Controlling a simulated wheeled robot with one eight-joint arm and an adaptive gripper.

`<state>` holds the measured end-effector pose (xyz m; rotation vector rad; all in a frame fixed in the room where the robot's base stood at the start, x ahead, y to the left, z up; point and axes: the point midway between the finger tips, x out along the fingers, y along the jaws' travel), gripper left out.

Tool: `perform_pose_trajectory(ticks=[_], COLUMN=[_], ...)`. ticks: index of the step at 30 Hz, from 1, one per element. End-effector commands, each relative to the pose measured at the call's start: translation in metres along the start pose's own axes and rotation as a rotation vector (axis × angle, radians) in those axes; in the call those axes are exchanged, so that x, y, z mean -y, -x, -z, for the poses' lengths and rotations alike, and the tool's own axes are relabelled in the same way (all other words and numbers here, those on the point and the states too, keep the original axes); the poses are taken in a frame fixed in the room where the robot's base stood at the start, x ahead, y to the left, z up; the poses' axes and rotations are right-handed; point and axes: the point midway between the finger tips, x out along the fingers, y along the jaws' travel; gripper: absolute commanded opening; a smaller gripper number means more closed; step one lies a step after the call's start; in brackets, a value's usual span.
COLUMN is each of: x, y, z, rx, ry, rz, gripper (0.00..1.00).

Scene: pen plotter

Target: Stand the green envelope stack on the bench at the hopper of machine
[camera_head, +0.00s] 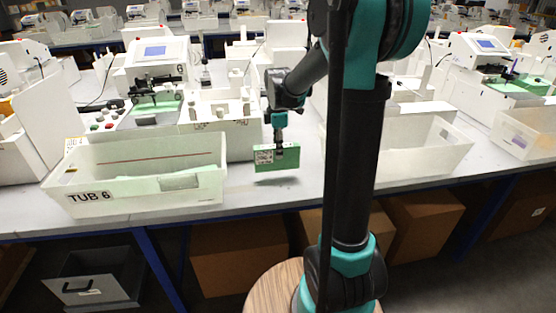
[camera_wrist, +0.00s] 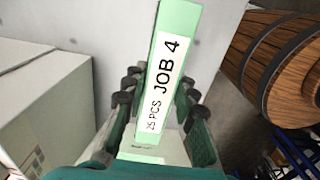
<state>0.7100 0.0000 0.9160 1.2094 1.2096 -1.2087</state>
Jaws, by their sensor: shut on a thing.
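The green envelope stack (camera_head: 285,161) hangs upright under my gripper (camera_head: 279,142), with a white label on its side. In the wrist view its top edge (camera_wrist: 179,45) carries a white band reading "JOB 4" and "25 PCS". My gripper is shut on it, with fingers on both sides in the wrist view (camera_wrist: 160,110). In the head view the stack is just above the bench (camera_head: 262,197), to the right of the tub marked TUB 6; I cannot tell whether it touches. The plotter marked 6 (camera_head: 155,52) stands behind the tub, with a white hopper part (camera_head: 222,108) to its right.
The white tub, TUB 6 (camera_head: 105,205), stands along the front edge, left of the stack. Another tub (camera_head: 405,160) is on the right, partly behind my arm. A second plotter (camera_head: 482,48) stands at back right. Cardboard boxes (camera_head: 240,258) are under the bench.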

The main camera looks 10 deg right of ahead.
Motion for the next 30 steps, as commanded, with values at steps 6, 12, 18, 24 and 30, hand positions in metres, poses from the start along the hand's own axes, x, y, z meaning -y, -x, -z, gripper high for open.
perform_pose_trajectory(ticks=[6,12,18,24,30], x=[0.0,0.0,0.0,0.0,0.0], y=[-0.018,-0.043,-0.045,-0.048,-0.048], z=[0.0,0.0,0.0,0.0,0.0], rx=[0.0,0.0,0.0,0.0,0.0], ry=[0.0,0.0,0.0,0.0,0.0], rz=[0.0,0.0,0.0,0.0,0.0], gripper=[0.0,0.0,0.0,0.0,0.48])
